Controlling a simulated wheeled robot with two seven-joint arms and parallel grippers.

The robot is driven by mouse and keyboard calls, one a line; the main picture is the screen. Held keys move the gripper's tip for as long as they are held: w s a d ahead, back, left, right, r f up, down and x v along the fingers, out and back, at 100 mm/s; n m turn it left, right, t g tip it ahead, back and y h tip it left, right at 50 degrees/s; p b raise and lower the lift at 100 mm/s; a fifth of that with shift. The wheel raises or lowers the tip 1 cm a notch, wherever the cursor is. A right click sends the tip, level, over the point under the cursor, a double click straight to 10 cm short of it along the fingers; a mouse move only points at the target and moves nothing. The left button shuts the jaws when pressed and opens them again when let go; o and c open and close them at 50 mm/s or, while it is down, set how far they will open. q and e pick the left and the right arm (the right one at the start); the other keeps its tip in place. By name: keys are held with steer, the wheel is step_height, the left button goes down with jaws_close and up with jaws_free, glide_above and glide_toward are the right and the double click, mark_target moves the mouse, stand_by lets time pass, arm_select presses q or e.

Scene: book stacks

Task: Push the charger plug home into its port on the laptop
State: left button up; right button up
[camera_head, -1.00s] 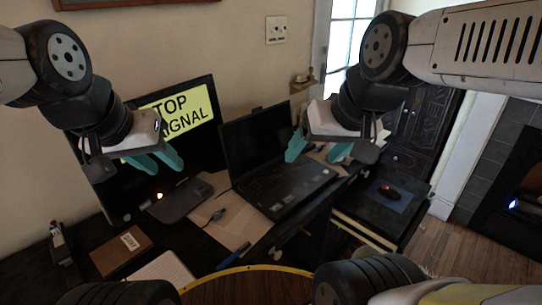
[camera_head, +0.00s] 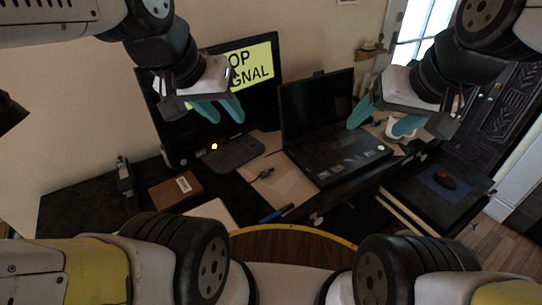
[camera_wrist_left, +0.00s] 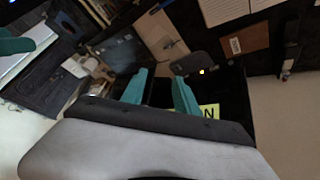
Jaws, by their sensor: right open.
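The black laptop (camera_head: 340,158) stands open on the desk, its screen upright at the back. A small dark plug (camera_head: 262,174) with a short cable, apparently the charger plug, lies on brown paper left of the laptop, apart from it. I cannot make out the port. My left gripper (camera_head: 220,114) is open and empty, in front of the monitor and up-left of the plug. Its spread teal fingers also show in the left wrist view (camera_wrist_left: 160,94). My right gripper (camera_head: 378,127) is open and empty by the right edge of the laptop screen.
A black monitor (camera_head: 222,140) with a yellow sign stands behind a dark grey pad (camera_head: 234,153). A blue pen (camera_head: 276,213) lies near the front edge.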

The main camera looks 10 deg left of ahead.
arm_select(q)
steer(key=shift+o, duration=1)
steer(key=m+g+y, duration=0.2)
steer(key=m+g, duration=0.4)
steer(key=m, duration=0.2)
glide_above(266, 171)
steer(key=f, duration=2.9)
steer(key=shift+w+a+f, duration=0.15)
steer(key=shift+a+f, duration=0.2)
steer(key=shift+f, duration=0.05)
steer(key=shift+m, duration=0.3)
steer(key=f, duration=0.8)
steer(key=shift+d+f, duration=0.15)
steer(key=shift+d, duration=0.15)
steer(key=shift+s, duration=0.2)
jaws_close()
